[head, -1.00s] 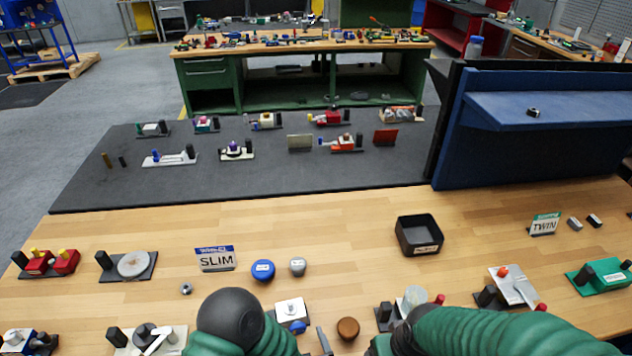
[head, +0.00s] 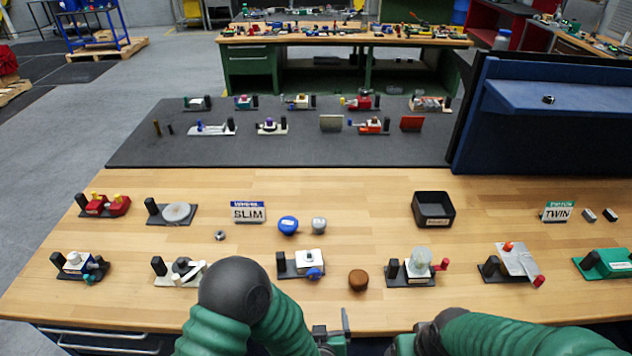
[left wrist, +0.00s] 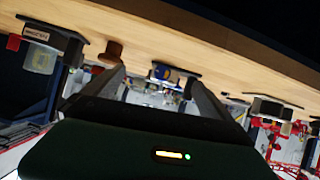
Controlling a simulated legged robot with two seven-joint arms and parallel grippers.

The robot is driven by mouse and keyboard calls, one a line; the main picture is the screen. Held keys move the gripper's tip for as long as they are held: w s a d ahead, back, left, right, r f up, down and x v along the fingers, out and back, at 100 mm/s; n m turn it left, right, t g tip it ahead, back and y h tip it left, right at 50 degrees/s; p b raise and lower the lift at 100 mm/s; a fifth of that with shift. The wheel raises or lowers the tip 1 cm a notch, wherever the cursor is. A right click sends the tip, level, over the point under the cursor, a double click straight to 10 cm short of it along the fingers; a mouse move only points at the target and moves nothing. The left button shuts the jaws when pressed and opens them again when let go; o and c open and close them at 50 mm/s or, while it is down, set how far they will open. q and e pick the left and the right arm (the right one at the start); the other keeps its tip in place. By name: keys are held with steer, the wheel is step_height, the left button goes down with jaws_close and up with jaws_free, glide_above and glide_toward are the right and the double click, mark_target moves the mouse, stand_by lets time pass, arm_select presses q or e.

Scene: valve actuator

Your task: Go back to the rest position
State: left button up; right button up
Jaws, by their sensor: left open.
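My left arm (head: 240,310), green with a black round joint, reaches in from the lower left. My left gripper (head: 335,332) shows only in part, low in the head view by the front edge of the wooden workbench (head: 350,210). In the left wrist view its two dark fingers (left wrist: 155,85) stand wide apart with nothing between them. My right arm (head: 500,333) comes in from the lower right, and its fingers are out of the picture.
On the workbench stand several valve fixtures, including one with a blue knob (head: 300,262), a brown knob (head: 358,280), a black bin (head: 433,210) and a SLIM sign (head: 248,212). A blue shelf panel (head: 540,130) rises at right. Bare wood lies mid-bench.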

arm_select(q)
steer(key=shift+w+a+r+m+g+h, duration=0.25)
steer(key=shift+w+a+r+g+h, duration=0.2)
steer(key=shift+r, duration=0.2)
steer(key=shift+w+a+r+m+g+h, duration=0.25)
steer(key=shift+w+a+r+g+h, duration=0.1)
steer(key=shift+w+a+r+g, duration=0.2)
steer(key=s+a+r+g, duration=0.3)
steer(key=s+a+g, duration=0.1)
steer(key=s+a, duration=0.3)
steer(key=s+a+r+g+y, duration=0.1)
steer(key=s+a+r+g, duration=0.2)
steer(key=s+a, duration=0.5)
steer(key=a+r, duration=0.1)
steer(key=a, duration=0.2)
steer(key=shift+s+a+g+y, duration=0.2)
steer(key=shift+a+g+y, duration=0.1)
steer(key=shift+g, duration=0.1)
steer(key=shift+r, duration=0.15)
steer(key=shift+a, duration=0.2)
steer(key=shift+d, duration=0.15)
